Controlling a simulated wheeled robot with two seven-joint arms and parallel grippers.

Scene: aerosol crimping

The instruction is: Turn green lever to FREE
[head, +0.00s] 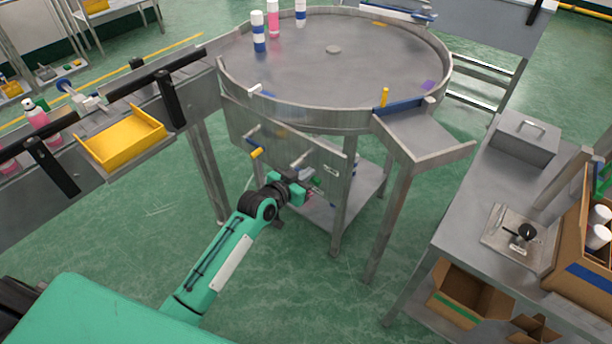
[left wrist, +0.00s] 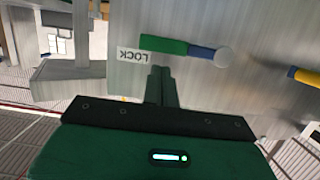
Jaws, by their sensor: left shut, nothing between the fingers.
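The green lever (left wrist: 165,45) shows in the left wrist view on a grey metal panel. Its green grip lies roughly level in that picture, and a blue shank joins it to a round pale pivot on the right. A white LOCK label (left wrist: 130,54), upside down in this view, sits beside the grip's end. My left gripper (left wrist: 160,74) is shut and empty, with its fingertips close to the grip; I cannot tell whether they touch it. In the head view my left gripper (head: 306,186) is at the panel (head: 290,150) below the round table. No FREE label is legible. My right gripper is not in view.
A yellow-ended handle (left wrist: 305,77) is on the same panel, to the right in the wrist view. The round table (head: 335,75) carries several bottles at its back left. A yellow tray (head: 122,138) is at left, and a steel bench (head: 465,205) at right.

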